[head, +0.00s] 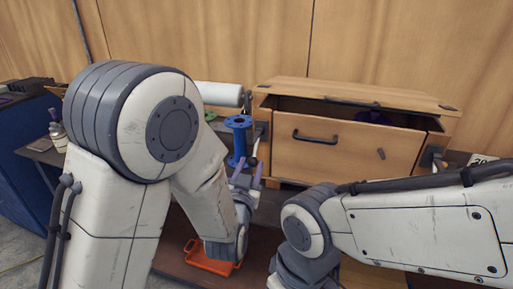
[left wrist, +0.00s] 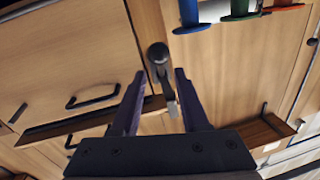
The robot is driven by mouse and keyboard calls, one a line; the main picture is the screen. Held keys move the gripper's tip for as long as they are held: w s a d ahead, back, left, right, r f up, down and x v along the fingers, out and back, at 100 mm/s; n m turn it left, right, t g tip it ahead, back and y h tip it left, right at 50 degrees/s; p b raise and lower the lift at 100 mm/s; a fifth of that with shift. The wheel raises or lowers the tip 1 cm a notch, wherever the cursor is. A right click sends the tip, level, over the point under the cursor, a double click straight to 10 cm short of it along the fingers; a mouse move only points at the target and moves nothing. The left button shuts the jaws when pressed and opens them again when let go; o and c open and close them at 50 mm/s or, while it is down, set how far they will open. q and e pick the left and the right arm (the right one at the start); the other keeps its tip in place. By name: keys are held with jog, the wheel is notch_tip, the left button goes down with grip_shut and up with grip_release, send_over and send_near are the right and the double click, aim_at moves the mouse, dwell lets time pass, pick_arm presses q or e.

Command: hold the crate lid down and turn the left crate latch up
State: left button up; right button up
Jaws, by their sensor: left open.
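The wooden crate (head: 340,160) stands at the back of the bench, with a black handle (head: 315,137) on its front. Its lid (head: 350,88) is raised, with a dark gap under its front edge and a purple-blue thing partly visible inside. The left crate latch (left wrist: 158,55), a dark knob with a grey lever, shows in the left wrist view. My left gripper (head: 248,170) is open beside the crate's left end; in the left wrist view its dark fingers (left wrist: 160,76) lie either side of the latch lever. Contact cannot be told. My right gripper is out of view.
A blue flanged pipe (head: 238,138) stands left of the crate, close to my left gripper. A white roll (head: 219,94) lies behind it. An orange tray (head: 208,260) is low in front. A dark fitting (head: 432,157) is at the crate's right end.

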aim_at(255, 151)
pick_arm(q)
jog(key=w, duration=0.3)
jog(key=w+d+p, duration=0.1)
jog(key=w, duration=0.2)
jog(key=w+p, duration=0.1)
jog(key=w, duration=0.3)
jog(key=shift+d, duration=0.35)
jog(key=shift+c, duration=0.3)
grip_shut()
